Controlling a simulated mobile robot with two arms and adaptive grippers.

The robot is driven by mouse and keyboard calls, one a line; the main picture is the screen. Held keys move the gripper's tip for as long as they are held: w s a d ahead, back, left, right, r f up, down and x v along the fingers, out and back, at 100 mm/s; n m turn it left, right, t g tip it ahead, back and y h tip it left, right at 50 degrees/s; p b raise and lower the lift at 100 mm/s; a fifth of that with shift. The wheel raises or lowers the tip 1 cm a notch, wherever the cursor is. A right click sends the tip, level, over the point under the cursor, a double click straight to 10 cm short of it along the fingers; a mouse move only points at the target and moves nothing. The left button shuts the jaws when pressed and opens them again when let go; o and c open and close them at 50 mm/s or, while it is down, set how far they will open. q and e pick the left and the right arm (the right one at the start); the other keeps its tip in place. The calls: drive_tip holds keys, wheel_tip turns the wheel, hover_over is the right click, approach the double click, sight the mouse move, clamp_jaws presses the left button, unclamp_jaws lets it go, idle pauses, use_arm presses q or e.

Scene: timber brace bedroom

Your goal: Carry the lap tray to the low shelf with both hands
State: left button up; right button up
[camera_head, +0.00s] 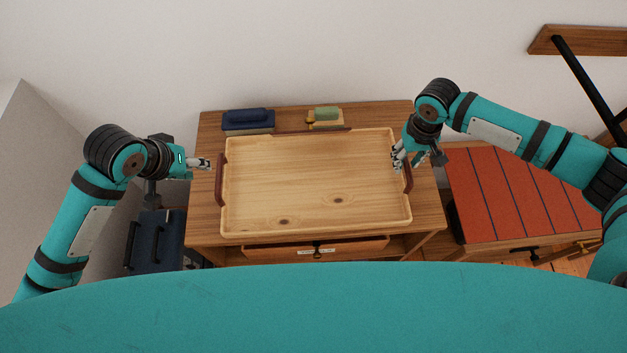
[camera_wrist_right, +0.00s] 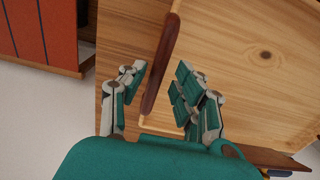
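The lap tray (camera_head: 300,215) is a pale wooden tray with a raised rim and dark brown handles at its left and right ends. It lies on a brown wooden table (camera_head: 205,135). My left gripper (camera_head: 207,163) is just left of the tray's left handle (camera_head: 221,180); its finger gap is too small to judge. My right gripper (camera_head: 409,163) is over the tray's right end. In the right wrist view my right gripper (camera_wrist_right: 159,88) is open, with its fingers on either side of the dark right handle (camera_wrist_right: 161,70) and a gap to it.
A dark blue box-like item (camera_head: 248,121) and a small green and tan item (camera_head: 325,117) stand at the table's back edge. A drawer (camera_head: 318,249) is partly open at the front. A red-topped cabinet (camera_head: 520,195) stands right. A blue case (camera_head: 155,240) stands left.

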wheel_tip(320, 180, up, 7)
drive_tip(key=shift+f, duration=0.2)
drive_tip(key=shift+s, duration=0.1)
idle(0.5)
